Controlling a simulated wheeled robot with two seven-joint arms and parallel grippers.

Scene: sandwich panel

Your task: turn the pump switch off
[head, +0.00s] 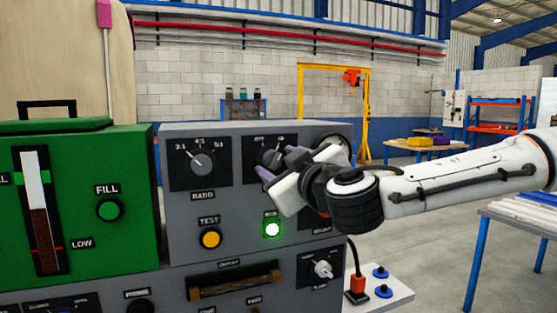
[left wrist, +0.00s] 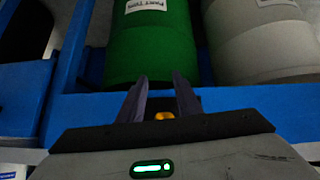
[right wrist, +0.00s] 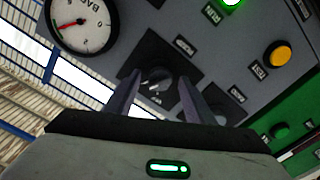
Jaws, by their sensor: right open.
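The pump switch (head: 270,158) is a dark rotary knob on a black plate marked OFF and ON, on the grey panel (head: 180,228). In the right wrist view the knob (right wrist: 153,82) shows between my fingertips. Its pointer setting is hard to read. My right gripper (head: 277,164) is open with its fingers at the knob; whether they touch it I cannot tell. It also shows in the right wrist view (right wrist: 159,84). The green lamp (head: 272,229) below is lit. My left gripper (left wrist: 161,85) is open and empty, facing a green drum (left wrist: 153,45).
The ratio knob (head: 201,161) and yellow test button (head: 211,239) sit left of my right gripper. A gauge (right wrist: 82,20) is close beside it. A green unit (head: 130,190) stands on the left.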

